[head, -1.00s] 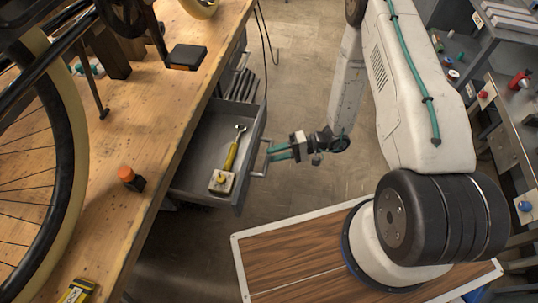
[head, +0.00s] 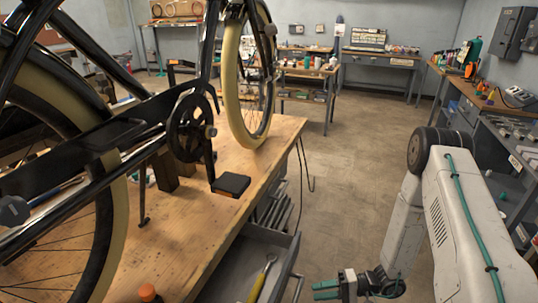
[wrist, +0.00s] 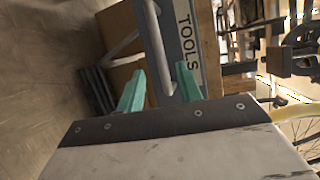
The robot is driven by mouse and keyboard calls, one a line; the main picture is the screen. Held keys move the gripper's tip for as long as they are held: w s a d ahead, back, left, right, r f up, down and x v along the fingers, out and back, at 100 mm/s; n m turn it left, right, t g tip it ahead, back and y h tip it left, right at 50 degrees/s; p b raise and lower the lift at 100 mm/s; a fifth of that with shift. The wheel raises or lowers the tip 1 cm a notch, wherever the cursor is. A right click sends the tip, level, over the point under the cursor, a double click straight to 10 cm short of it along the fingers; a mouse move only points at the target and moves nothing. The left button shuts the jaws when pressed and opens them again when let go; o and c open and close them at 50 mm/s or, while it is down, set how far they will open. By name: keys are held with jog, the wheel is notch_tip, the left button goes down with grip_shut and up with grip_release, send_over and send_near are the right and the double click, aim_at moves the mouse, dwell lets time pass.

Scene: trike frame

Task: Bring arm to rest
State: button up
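My gripper (head: 326,289) is at the bottom of the head view, just right of the open drawer (head: 250,262). In the wrist view its two green fingers (wrist: 158,90) stand apart with nothing held between them. The drawer's front, with a "TOOLS" label (wrist: 187,42) and a pale bar handle (wrist: 122,47), lies beyond the fingers. I cannot tell whether the fingers touch the handle. A wrench with a yellow handle (head: 259,284) lies in the drawer.
A trike frame with a wheel (head: 236,80) and a black pedal (head: 231,184) stands on the wooden workbench (head: 185,235) at left. Benches with tools line the back and right walls. The floor (head: 345,165) between is clear.

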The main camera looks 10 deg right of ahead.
jog(key=s+d+r+h, duration=0.1)
jog(key=s+r+h, duration=0.4)
jog(key=r, duration=1)
jog(key=s+d+r+n+h, duration=0.1)
jog(key=s+r+h, duration=0.4)
jog(key=r, duration=1)
jog(key=s+d+r+n+h, duration=0.1)
jog(key=s+d+r+h, duration=0.2)
jog(key=r, duration=1.2)
jog(key=s+h, duration=0.3)
jog(key=s, duration=0.3)
jog(key=shift+s+d, duration=0.25)
jog(key=shift+s, duration=0.1)
